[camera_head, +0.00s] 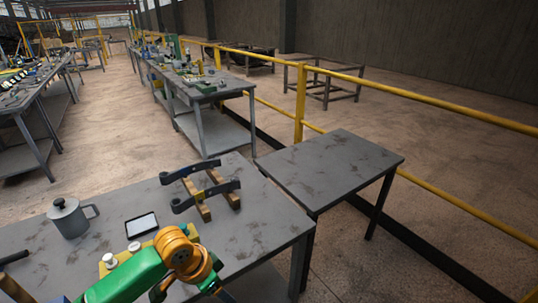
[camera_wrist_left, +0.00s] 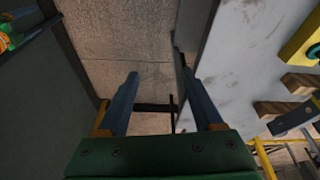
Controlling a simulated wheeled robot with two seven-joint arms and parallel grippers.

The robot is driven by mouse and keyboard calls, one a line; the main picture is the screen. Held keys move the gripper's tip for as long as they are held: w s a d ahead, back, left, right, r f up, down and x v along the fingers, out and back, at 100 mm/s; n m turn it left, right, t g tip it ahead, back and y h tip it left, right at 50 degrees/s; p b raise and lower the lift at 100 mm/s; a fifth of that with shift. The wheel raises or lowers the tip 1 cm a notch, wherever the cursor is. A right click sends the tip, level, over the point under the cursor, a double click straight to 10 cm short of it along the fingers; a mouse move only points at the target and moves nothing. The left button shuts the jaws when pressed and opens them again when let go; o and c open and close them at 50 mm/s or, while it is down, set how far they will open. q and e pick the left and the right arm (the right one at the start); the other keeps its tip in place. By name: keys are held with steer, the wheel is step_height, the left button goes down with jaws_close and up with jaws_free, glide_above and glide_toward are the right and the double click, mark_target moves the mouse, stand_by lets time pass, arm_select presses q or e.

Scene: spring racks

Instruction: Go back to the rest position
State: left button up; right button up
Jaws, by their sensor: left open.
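My left arm (camera_head: 135,277), green and orange, comes in at the bottom of the head view over the near table; its gripper is mostly cut off there. In the left wrist view my left gripper (camera_wrist_left: 160,75) has its two blue-grey fingers wide apart with nothing between them. Two dark curved spring bars, a far one (camera_head: 188,171) and a near one (camera_head: 206,194), lie across wooden blocks (camera_head: 195,200) on the near table. A dark bar (camera_wrist_left: 292,119) and wooden blocks (camera_wrist_left: 300,82) show at the right of the wrist view, apart from the fingers. My right gripper is not visible.
The near grey table (camera_head: 255,225) also holds a grey mug-like can (camera_head: 68,217) and a framed pale panel (camera_head: 141,224). An empty grey table (camera_head: 330,165) stands to the right, by a yellow railing (camera_head: 300,103). Cluttered benches stand farther back, with open floor between.

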arm_select(q)
steer(key=s+a+f+n+t, duration=0.1)
steer(key=a+f+n, duration=0.15)
steer(key=f, duration=0.75)
steer(key=s+a+f+n+t, duration=0.1)
steer(key=s+a+f+n, duration=0.15)
steer(key=f, duration=0.65)
steer(key=s+a+f+g+y, duration=0.1)
steer(key=s+f, duration=0.3)
steer(key=s, duration=0.5)
steer(key=s+a+f+n+g, duration=0.1)
steer(key=s+f, duration=0.4)
steer(key=s, duration=0.5)
steer(key=s+a+f+n+g+y, duration=0.1)
steer(key=s+f, duration=0.4)
steer(key=s, duration=0.4)
steer(key=shift+s+y, duration=0.3)
steer(key=shift+s, duration=0.05)
